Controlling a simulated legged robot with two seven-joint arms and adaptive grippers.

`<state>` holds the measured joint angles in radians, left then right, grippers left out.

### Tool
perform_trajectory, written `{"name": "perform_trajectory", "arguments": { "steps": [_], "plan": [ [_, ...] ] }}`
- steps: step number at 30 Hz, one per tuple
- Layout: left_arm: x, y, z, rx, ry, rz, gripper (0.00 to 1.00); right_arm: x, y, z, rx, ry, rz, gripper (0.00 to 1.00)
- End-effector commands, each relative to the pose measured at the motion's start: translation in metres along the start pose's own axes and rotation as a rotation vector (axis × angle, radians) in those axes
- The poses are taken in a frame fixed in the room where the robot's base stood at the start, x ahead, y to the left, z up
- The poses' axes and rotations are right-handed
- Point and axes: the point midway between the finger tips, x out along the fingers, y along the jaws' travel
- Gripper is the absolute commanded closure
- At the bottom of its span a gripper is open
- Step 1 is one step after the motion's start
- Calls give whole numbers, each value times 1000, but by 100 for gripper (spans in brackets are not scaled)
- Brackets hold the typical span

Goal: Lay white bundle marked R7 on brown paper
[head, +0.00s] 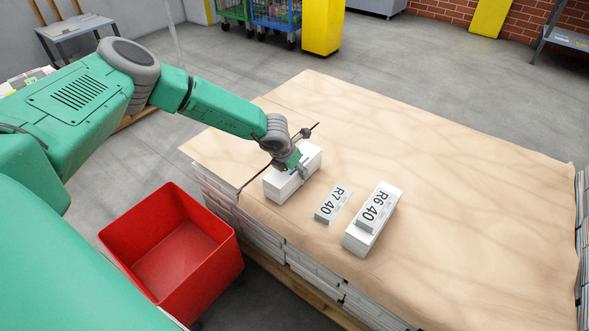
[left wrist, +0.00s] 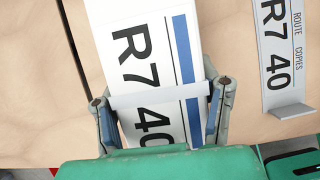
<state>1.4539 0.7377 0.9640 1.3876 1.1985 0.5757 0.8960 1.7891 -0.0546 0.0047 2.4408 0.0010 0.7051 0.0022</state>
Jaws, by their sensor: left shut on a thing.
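The white bundle marked R7 40 (left wrist: 130,20), with a blue stripe and a white band across it, is between the fingers of my left gripper (left wrist: 162,98). In the head view the bundle (head: 279,186) is at the near left part of the brown paper (head: 440,150), with my left gripper (head: 296,162) shut on it from above. Its underside is hidden, so I cannot tell whether it touches the paper. A small R7 40 sign (head: 332,205) stands on the paper just right of the bundle. My right gripper is not in view.
A white bundle (head: 358,242) with an R6 40 sign (head: 376,208) sits farther right. A red bin (head: 172,250) stands on the floor at the near left. The far and right paper is clear.

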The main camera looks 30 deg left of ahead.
Motion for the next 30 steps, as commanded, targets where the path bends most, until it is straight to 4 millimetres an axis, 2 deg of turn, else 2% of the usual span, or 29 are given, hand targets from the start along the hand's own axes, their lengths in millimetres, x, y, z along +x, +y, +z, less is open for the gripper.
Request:
{"name": "perform_trajectory", "arguments": {
  "steps": [24, 25, 27, 30],
  "plan": [
    [8, -1, -1, 0, -5, -2, 94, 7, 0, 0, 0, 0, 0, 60],
    [7, 0, -1, 0, -5, -2, 36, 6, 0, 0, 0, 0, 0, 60],
    [7, 0, -1, 0, -4, -1, 18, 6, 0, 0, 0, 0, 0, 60],
    [8, 0, -2, 0, -3, -1, 18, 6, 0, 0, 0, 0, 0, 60]
  ]
}}
